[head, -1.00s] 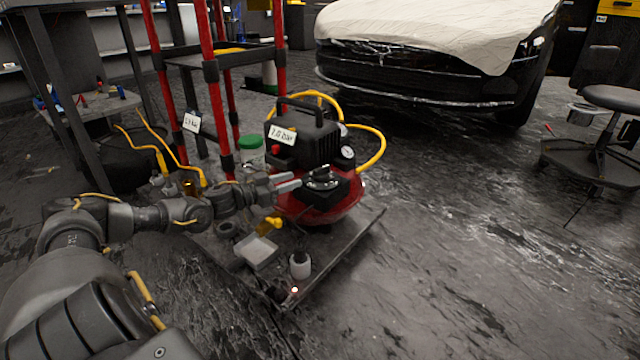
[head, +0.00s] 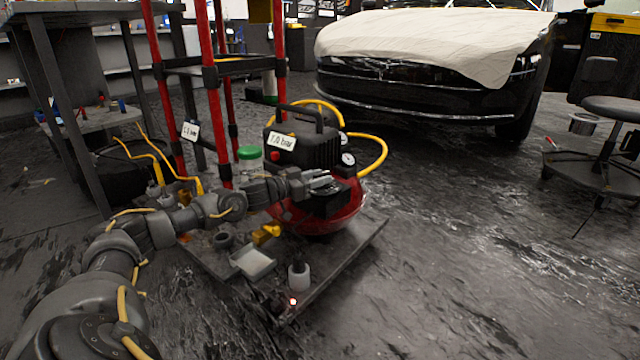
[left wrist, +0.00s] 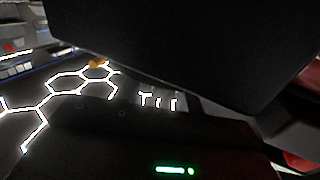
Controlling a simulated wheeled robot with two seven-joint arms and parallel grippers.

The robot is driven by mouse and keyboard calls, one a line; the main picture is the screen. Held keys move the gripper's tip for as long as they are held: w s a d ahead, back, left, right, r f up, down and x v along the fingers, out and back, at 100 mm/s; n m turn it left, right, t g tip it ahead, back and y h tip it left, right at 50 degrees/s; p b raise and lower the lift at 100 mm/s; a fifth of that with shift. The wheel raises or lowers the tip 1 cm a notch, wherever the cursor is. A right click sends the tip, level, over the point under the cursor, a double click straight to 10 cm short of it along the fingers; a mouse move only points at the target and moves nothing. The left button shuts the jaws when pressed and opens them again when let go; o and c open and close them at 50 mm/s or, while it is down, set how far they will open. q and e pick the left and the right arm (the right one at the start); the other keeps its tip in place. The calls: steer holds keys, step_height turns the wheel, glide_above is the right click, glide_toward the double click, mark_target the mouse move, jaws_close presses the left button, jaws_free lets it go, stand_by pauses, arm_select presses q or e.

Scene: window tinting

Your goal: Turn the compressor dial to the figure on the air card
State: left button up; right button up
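The red compressor (head: 350,205) with its black top (head: 318,148) stands on a low grey platform. A white card (head: 282,141) on its top reads about "7.0 bar"; the print is small. Another white card (head: 190,131) hangs on the red frame, its figure too blurred to read. The left wrist view is mostly dark. My right gripper is not in view.
A shallow tray (head: 253,263), a white bottle (head: 299,276) and a yellow fitting (head: 265,234) are on the platform (head: 335,270). A green-lidded jar (head: 249,160) stands behind my left arm. A yellow hose (head: 376,160) loops right.

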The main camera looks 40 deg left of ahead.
arm_select(q)
steer(key=shift+w+d, duration=0.2)
steer(key=shift+w, duration=0.15)
